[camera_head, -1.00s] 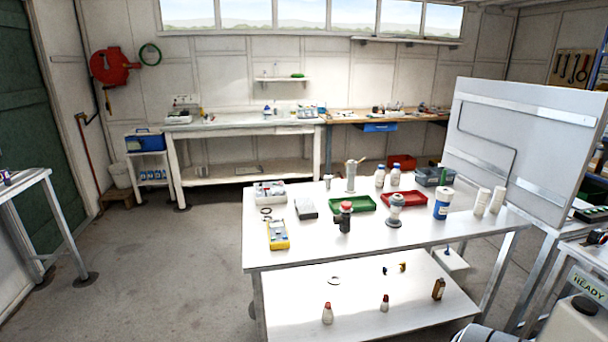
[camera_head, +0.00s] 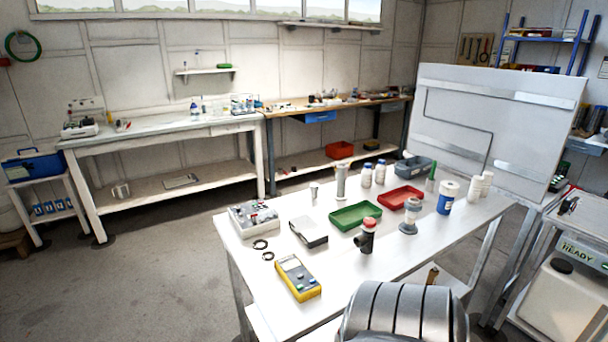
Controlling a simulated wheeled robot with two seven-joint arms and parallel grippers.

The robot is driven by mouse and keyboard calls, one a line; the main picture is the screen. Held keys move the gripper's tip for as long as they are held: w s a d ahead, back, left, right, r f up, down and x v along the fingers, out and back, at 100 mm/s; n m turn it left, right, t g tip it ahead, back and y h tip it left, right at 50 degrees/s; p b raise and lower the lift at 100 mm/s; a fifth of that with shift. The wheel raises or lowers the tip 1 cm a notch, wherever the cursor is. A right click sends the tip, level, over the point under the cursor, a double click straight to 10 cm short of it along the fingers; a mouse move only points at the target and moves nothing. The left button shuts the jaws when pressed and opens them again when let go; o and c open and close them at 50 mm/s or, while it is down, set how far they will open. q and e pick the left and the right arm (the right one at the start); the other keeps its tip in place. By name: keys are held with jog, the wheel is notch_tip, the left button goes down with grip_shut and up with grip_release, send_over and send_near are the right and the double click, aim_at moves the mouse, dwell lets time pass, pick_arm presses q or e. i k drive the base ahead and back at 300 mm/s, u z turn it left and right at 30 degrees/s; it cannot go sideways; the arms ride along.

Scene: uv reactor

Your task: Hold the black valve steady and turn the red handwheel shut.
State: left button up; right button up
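The black valve (camera_head: 366,241) stands upright on the white table, near its front edge in the head view. The red handwheel (camera_head: 368,224) sits on top of the valve. Nothing is touching either of them. Neither of my grippers shows in the view, so I cannot see whether they are open or shut.
A white panel (camera_head: 500,125) stands behind right. Open floor (camera_head: 130,290) lies left.

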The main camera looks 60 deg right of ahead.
aim_at(370, 222)
jog(key=i, duration=2.45)
jog(key=z, duration=4.35)
jog(key=i, duration=0.15)
jog(key=u, duration=0.2)
